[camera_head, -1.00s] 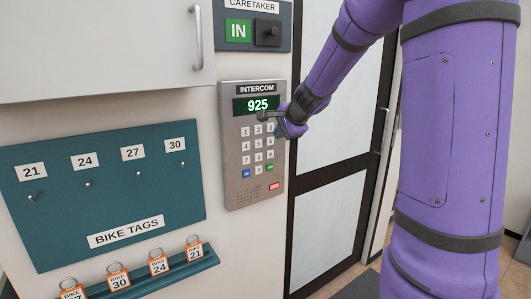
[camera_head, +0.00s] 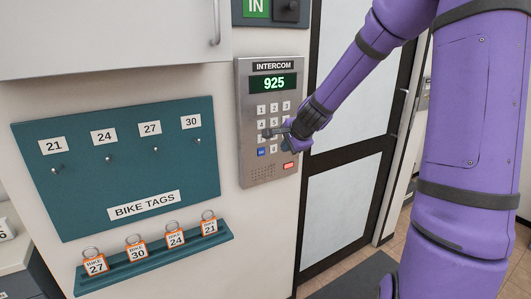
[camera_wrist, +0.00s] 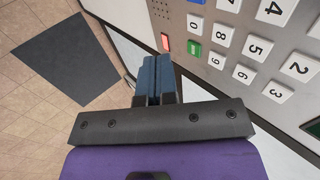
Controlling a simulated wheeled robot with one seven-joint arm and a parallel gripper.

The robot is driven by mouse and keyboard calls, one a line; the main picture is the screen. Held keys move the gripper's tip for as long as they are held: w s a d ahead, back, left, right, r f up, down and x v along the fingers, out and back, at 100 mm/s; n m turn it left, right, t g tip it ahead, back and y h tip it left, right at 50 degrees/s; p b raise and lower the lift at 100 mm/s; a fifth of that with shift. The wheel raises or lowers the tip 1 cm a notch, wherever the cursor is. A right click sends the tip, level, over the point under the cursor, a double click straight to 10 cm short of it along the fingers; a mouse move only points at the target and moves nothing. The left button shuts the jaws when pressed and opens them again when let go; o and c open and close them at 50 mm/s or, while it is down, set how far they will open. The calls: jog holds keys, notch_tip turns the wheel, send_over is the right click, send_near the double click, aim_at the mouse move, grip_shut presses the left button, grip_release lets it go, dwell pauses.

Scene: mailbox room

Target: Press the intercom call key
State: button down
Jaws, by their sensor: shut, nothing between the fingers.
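The grey intercom panel (camera_head: 246,160) hangs on the wall, its display (camera_head: 273,83) reading 925 in green. Below are white number keys, a blue key (camera_head: 261,152) and a red key (camera_head: 289,165). The green key is hidden behind my gripper in the head view. In the wrist view the green key (camera_wrist: 194,28) sits beside the red key (camera_wrist: 165,43); no label on either is legible. My gripper (camera_head: 268,134) is shut and empty in front of the lower number keys. In the wrist view its fingertips (camera_wrist: 158,60) appear close to the red key; contact cannot be told.
A teal bike tag board (camera_head: 120,165) with hooks is left of the intercom, above a ledge (camera_head: 160,262) holding several orange tags. A white cabinet (camera_head: 110,35) overhangs it. A glazed door (camera_head: 340,205) stands right of the intercom. A dark mat (camera_wrist: 68,60) lies on the floor.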

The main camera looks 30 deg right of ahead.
jog(key=shift+s+a+r+t, duration=0.2)
jog(key=shift+a+r+t, duration=0.1)
jog(key=shift+a, duration=0.1)
jog(key=shift+s+a+r+t, duration=0.15)
jog(key=shift+a+t, duration=0.15)
jog(key=shift+a, duration=0.1)
send_near(262, 155)
jog(key=x, duration=0.5)
jog(key=shift+w+f, duration=0.1)
jog(key=shift+f, duration=0.35)
jog(key=shift+w, duration=0.45)
